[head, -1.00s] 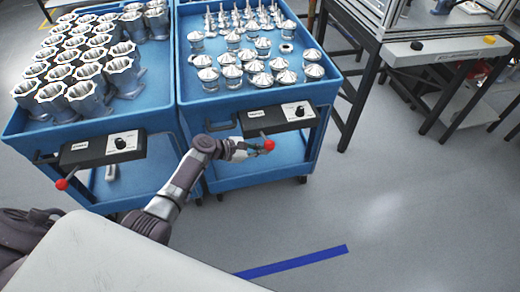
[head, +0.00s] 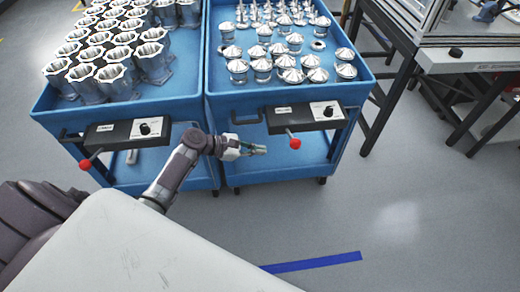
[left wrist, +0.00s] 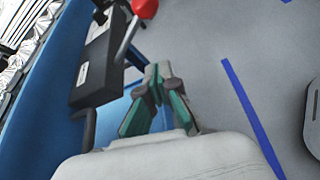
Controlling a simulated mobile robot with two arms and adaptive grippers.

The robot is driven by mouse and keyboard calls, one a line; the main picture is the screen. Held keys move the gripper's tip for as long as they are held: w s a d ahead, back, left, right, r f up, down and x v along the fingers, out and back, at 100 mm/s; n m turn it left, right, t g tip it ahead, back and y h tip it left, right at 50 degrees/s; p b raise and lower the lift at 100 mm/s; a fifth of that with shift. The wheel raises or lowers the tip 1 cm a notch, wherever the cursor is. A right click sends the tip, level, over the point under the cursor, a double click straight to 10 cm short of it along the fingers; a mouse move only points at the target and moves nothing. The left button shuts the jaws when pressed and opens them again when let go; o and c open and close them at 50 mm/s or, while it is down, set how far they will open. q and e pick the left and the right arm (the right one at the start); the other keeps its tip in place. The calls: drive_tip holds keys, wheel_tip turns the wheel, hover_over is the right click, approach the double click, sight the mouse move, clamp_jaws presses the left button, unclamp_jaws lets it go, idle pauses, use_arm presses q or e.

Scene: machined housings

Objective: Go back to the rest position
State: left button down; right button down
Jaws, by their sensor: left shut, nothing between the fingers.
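My left gripper (head: 258,150) is in front of the right blue cart (head: 340,103), below and left of the red knob (head: 295,143) on the cart's black control box (head: 305,116). Its fingers are shut and empty, and apart from the knob in the head view. In the left wrist view the shut fingers (left wrist: 157,72) point up, with the red knob (left wrist: 145,8) on its lever beyond them to the upper left. My right gripper is not in view.
The left blue cart (head: 52,120) holds several hollow metal housings and has its own control box (head: 128,132) with a red knob (head: 86,163). The right cart carries several cone-topped parts. A workbench (head: 470,58) stands at the right. The grey floor is open around the blue tape (head: 312,263).

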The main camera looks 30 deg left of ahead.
use_arm(q)
drive_tip(key=s+f+m+g+y, duration=0.25)
drive_tip(key=s+f, duration=0.35)
drive_tip(key=f, duration=0.3)
drive_tip(key=s+a+f+m+g+y, duration=0.1)
drive_tip(key=s+f+m+y, duration=0.15)
drive_tip(key=s+f, duration=0.5)
drive_tip(key=s+f+m+g+y, duration=0.1)
drive_tip(key=s+f+m, duration=0.25)
drive_tip(key=f, duration=0.65)
drive_tip(key=s+d+f+m+g+y, duration=0.1)
drive_tip(key=s+f+m, duration=0.3)
drive_tip(key=s, duration=0.5)
drive_tip(key=s+d+f+m+g+y, duration=0.1)
drive_tip(key=s+f+m, duration=0.3)
drive_tip(key=s+m, duration=0.3)
drive_tip(key=s+d+f+m+g+y, duration=0.1)
drive_tip(key=s+f+m, duration=0.3)
drive_tip(key=s, duration=0.9)
drive_tip(key=shift+m+y, duration=0.4)
drive_tip(key=shift+m, duration=0.55)
drive_tip(key=shift+d, duration=0.1)
